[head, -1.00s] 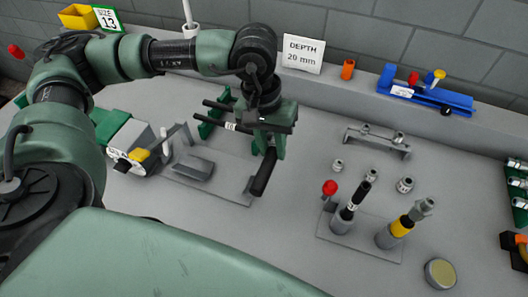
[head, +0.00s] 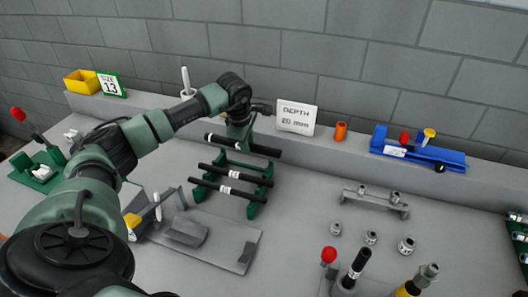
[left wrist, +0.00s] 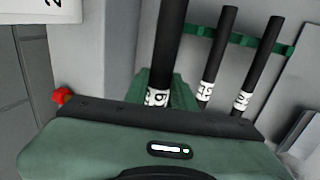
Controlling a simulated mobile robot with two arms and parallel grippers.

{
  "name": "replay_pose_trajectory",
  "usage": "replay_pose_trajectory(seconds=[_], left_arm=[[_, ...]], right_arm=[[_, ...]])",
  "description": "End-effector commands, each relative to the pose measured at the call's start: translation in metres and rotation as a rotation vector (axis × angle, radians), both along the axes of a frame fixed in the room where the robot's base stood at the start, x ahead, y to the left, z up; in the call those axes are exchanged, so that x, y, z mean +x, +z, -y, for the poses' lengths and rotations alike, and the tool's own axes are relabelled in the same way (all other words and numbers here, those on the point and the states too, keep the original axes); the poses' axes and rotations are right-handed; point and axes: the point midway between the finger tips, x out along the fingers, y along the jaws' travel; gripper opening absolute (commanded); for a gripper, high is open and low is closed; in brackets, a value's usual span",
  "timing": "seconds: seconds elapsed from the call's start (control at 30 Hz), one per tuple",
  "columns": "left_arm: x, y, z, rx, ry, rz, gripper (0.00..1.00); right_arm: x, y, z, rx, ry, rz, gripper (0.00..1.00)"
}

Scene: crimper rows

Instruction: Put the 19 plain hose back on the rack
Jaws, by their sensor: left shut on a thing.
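My left gripper (head: 240,130) is shut on a black hose (head: 262,150) with a white label band. In the left wrist view this hose (left wrist: 170,40) is nearest, and its partly hidden label appears to read 19. The hose lies roughly level at the back end of the green rack (head: 262,182), about parallel to the two black hoses there, the middle one (head: 250,178) and the front one (head: 210,185). Both carry white label bands. I cannot tell whether the held hose touches the rack. My right gripper is not in view.
A grey fixture plate (head: 235,240) lies in front of the rack. A DEPTH 20 mm sign (head: 296,118) and an orange cylinder (head: 341,131) stand on the ledge behind. A blue tool (head: 420,150) is farther right. Bare table lies between the rack and the small metal fittings (head: 370,237).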

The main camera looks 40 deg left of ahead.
Motion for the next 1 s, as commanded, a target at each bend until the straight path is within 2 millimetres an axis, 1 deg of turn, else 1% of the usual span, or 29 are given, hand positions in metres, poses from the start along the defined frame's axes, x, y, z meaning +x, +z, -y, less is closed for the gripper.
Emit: replay_pose_trajectory(seconds=[0.1,0.43,0.53,0.77,1.0], left_arm=[[0.000,0.000,-0.004,-0.001,0.015,0.003,0.00],[0.001,0.000,-0.003,0.001,0.013,0.003,0.00],[0.000,-0.003,-0.003,0.000,0.012,0.002,0.00],[0.000,-0.020,-0.002,0.000,0.011,0.002,0.00],[0.000,-0.044,-0.002,0.000,0.011,0.002,0.00]], right_arm=[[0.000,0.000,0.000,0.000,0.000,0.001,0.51],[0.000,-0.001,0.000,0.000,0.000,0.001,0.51],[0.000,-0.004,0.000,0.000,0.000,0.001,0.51],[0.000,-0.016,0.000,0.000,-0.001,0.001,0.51],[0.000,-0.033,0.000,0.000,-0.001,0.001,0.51]])
